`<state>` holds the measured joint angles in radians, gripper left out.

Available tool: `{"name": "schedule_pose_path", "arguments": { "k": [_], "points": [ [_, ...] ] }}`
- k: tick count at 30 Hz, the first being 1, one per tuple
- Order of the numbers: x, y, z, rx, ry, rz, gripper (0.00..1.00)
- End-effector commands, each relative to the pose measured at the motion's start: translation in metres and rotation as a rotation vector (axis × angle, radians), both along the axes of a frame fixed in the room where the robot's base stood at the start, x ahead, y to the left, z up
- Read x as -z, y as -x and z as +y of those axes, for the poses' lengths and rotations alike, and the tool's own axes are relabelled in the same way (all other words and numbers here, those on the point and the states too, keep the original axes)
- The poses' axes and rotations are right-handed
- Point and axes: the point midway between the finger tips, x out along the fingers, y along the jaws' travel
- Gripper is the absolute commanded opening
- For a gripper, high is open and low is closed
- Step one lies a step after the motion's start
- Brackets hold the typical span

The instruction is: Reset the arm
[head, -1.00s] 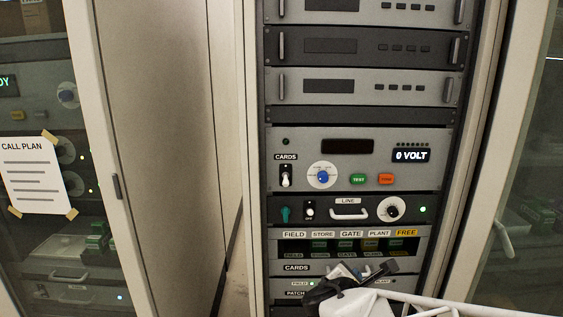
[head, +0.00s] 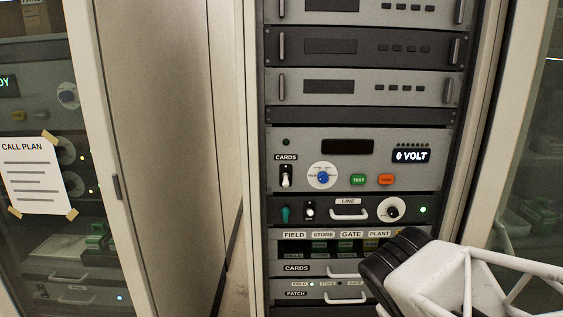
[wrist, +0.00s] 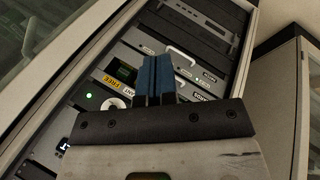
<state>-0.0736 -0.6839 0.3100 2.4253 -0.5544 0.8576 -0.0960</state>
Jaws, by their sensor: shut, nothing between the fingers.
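My arm comes in from the lower right of the head view, and its black and white end stands in front of the right part of the rack's lower panels. The fingers do not show clearly there. In the wrist view my gripper (wrist: 156,78) shows as two blue fingers side by side, shut with nothing between them. The fingers are in front of the card panel (wrist: 125,72), and I cannot tell how far from it. In the head view the card panel (head: 293,248) carries FIELD, STORE, GATE and PLANT labels; its FREE end is hidden behind my arm.
Above is the LINE panel (head: 348,208) with a handle and knob, then the 0 VOLT display (head: 411,156) with TEST and orange buttons. The PATCH panel (head: 310,294) is below. A CALL PLAN sheet (head: 33,180) is taped on the left cabinet. Open rack doors stand either side.

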Motion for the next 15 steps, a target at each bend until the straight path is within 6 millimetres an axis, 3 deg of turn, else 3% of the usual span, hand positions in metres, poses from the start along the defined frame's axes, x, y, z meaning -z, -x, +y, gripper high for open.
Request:
{"name": "schedule_pose_path", "arguments": {
  "k": [6, 15],
  "points": [
    [-0.009, 0.025, 0.017, 0.231, -0.252, -0.009, 0.00],
    [-0.019, 0.042, 0.038, 0.419, -0.482, -0.008, 0.00]
  ]
}}
